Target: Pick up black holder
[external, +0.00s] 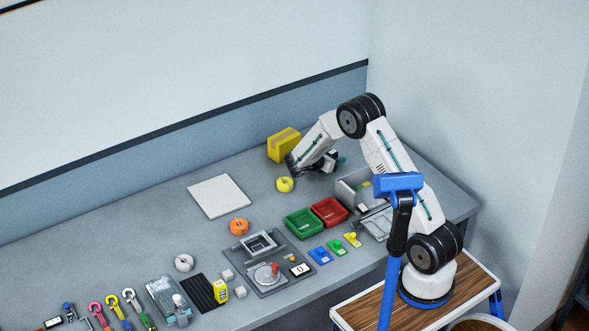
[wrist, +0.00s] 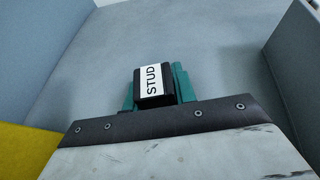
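The black holder (wrist: 153,88) carries a white label reading STUD and sits between the teal fingers of my gripper (wrist: 156,92) in the wrist view. A finger is close on each side of it, with no clear gap, but I cannot tell whether they press on it. The holder's lower part is hidden behind my dark wrist plate. In the external view my gripper (external: 331,163) is low over the far right of the bench, right of the yellow box. There the holder is too small to make out clearly, and whether it touches the bench is unclear.
The yellow box (external: 283,145) and a yellow roll (external: 285,184) are left of my gripper. A grey bin (external: 352,192), red tray (external: 329,211) and green tray (external: 304,223) stand nearer. Walls rise behind and right. A white square plate (external: 219,196) lies further left.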

